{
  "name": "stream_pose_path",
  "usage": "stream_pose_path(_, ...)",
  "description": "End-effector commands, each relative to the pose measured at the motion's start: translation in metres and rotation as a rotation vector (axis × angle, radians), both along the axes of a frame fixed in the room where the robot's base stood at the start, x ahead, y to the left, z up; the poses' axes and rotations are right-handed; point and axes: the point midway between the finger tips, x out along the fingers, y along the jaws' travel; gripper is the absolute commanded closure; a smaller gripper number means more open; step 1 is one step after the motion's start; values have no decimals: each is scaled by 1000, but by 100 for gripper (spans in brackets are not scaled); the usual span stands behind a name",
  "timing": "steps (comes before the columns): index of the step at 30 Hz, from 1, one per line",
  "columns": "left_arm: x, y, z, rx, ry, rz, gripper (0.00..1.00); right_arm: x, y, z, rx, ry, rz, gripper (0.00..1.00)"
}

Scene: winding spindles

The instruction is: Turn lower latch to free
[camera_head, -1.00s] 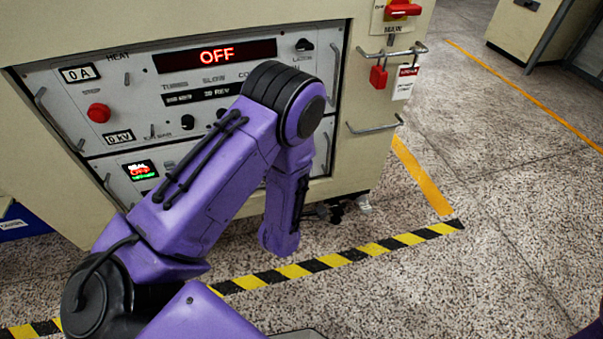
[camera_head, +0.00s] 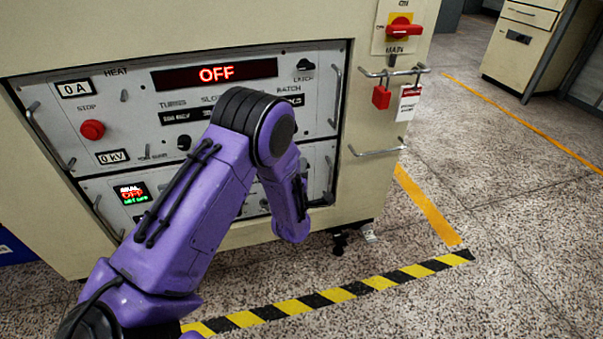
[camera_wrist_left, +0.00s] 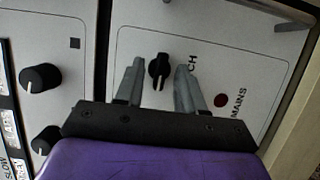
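The lower latch is a black knob (camera_wrist_left: 159,70) on a light grey panel in the left wrist view. Its label is partly covered, with "CH" showing. My left gripper (camera_wrist_left: 157,62) is open, with one grey finger on each side of the knob. I cannot tell whether the fingers touch it. In the head view my purple left arm (camera_head: 195,220) reaches to the lower panel (camera_head: 95,190) and hides this knob and the gripper. The upper latch (camera_head: 304,65), a black knob labelled LATCH, is at the upper panel's right. My right gripper is out of view.
Two black knobs (camera_wrist_left: 40,78) are on the left. In the head view, a red switch (camera_head: 403,29), a red padlock (camera_head: 381,96) and metal handles (camera_head: 376,151) stick out at the cabinet's right. The floor there is clear.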

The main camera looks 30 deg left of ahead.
Motion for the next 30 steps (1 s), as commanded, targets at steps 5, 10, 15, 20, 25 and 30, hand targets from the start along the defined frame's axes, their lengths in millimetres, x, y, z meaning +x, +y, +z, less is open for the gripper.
stream_pose_path(5,0,0,0,0,0,0,98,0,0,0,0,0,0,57)
stream_pose_path(10,0,0,0,0,0,0,100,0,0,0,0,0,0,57)
stream_pose_path(15,0,0,1,7,7,0,100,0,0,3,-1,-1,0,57)
stream_pose_path(20,0,0,4,36,43,1,100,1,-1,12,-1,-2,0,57)
stream_pose_path(25,0,0,8,103,120,0,100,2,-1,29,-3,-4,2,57)
stream_pose_path(30,1,0,11,198,232,1,100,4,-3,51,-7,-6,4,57)
